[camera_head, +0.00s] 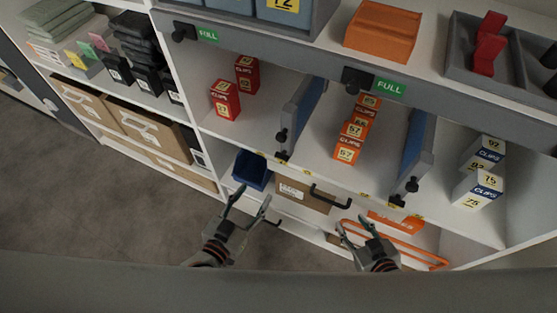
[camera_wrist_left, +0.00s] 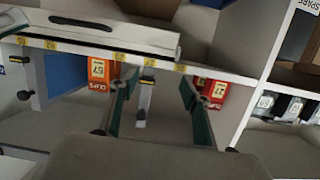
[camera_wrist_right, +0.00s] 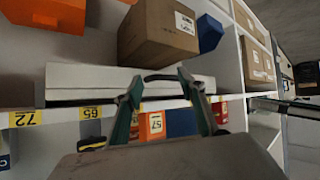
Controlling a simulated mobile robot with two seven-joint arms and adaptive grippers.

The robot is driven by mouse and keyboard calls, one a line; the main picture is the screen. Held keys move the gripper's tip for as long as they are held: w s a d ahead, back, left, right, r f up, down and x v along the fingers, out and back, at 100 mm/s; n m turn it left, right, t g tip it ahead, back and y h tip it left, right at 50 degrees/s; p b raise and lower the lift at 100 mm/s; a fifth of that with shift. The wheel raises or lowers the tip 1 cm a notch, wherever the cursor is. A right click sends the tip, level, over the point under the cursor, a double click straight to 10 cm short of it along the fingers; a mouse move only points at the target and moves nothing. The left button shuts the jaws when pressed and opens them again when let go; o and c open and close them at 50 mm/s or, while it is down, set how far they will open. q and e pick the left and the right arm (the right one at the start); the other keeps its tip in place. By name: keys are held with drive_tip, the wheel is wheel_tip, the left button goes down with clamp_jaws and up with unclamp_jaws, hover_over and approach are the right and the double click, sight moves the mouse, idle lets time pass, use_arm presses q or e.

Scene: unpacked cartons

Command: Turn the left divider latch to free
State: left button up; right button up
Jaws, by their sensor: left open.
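The left divider (camera_head: 302,105) is a blue panel with a grey front edge, between red boxes and orange boxes on the shelf. Its black latch (camera_head: 282,135) is a small knob on that front edge; its exact turn is too small to tell. In the left wrist view, the divider's pale front edge (camera_wrist_left: 145,100) stands between my left gripper's fingers, beyond them. My left gripper (camera_head: 253,197) is open and empty, below and in front of the divider. My right gripper (camera_head: 355,223) is open and empty, below and left of the right divider (camera_head: 413,150).
Red boxes (camera_head: 226,100), orange clips boxes (camera_head: 347,150) and white-blue boxes (camera_head: 478,188) stand in the lanes. A drawer handle (camera_head: 330,197), a blue bin (camera_head: 249,170) and a carton (camera_head: 303,195) lie below. The grey rail with green FULL labels (camera_head: 390,87) runs above.

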sight(280, 159)
use_arm(q)
drive_tip(key=w+d+r, duration=0.1)
drive_tip(key=w+d, duration=0.1)
drive_tip(key=w, duration=0.1)
drive_tip(key=w+d+r+t, duration=0.1)
drive_tip(key=w+d, duration=0.1)
drive_tip(key=w, duration=0.1)
drive_tip(key=w+d+r+t+h, duration=0.1)
drive_tip(key=w+d, duration=0.2)
drive_tip(key=shift+w+r, duration=0.3)
drive_tip(key=shift+r, duration=0.05)
drive_tip(key=c, duration=1.1)
